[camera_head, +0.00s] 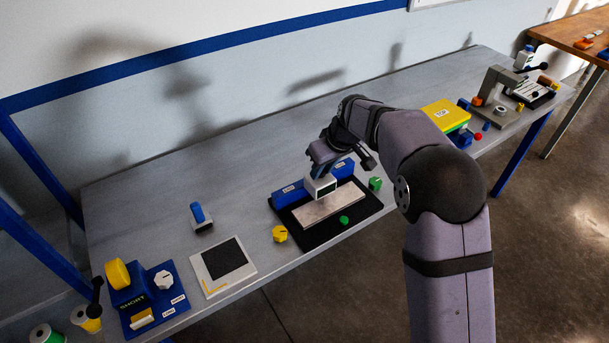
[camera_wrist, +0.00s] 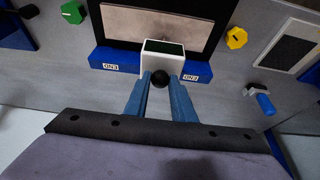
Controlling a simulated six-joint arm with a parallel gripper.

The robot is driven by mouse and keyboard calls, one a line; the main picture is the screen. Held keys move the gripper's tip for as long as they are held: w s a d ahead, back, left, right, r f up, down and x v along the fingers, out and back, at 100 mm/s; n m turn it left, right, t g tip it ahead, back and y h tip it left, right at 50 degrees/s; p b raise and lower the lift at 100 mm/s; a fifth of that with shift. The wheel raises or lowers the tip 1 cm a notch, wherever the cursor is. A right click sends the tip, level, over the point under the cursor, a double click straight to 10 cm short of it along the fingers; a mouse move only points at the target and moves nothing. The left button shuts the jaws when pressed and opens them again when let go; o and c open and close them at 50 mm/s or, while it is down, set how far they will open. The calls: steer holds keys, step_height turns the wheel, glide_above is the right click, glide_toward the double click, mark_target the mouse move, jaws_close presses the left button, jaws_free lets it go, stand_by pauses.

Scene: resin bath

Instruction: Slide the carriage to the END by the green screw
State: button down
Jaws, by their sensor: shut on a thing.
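The white carriage (camera_head: 321,187) with a dark top sits on the blue rail (camera_head: 290,193), between its two END labels. In the wrist view the carriage (camera_wrist: 150,66) is nearer the END label on the yellow screw's side. The green screw (camera_head: 375,184) stands at the rail's right end in the head view; a green hexagonal piece (camera_wrist: 73,12) shows at upper left in the wrist view. My gripper (camera_wrist: 160,80) is shut on the carriage's black ball knob (camera_wrist: 160,77); in the head view the arm hides the knob.
A black tray (camera_head: 317,240) with a pale plate (camera_head: 329,203) lies in front of the rail. A yellow screw (camera_head: 279,233) is at the left, and a green knob (camera_head: 344,220) at the front.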

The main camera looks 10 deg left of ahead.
steer(key=w+d+p, duration=0.2)
steer(key=w+d, duration=0.5)
steer(key=d, duration=0.1)
steer(key=shift+w, duration=0.4)
steer(key=shift+r, duration=0.1)
steer(key=c, duration=1.5)
jaws_free()
steer(key=shift+w, duration=0.1)
steer(key=shift+b+v, duration=1.2)
steer(key=shift+v, duration=2.45)
steer(key=s+d+f+m+g+h, duration=0.1)
steer(key=s+d+f+m, duration=0.2)
steer(key=s, duration=0.9)
steer(key=s+d+f+m+g+h, duration=0.1)
steer(key=s+d+f+m, duration=0.2)
steer(key=s, duration=0.9)
steer(key=s+d+f+m+g+h, duration=0.1)
steer(key=s+d+f+m, duration=0.2)
steer(key=s, duration=1)
steer(key=shift+d+f, duration=0.3)
steer(key=shift+d, duration=0.65)
steer(key=shift+d+f, duration=0.35)
steer(key=shift+d, duration=0.55)
steer(key=shift+d+f, duration=0.3)
steer(key=shift+d, duration=0.65)
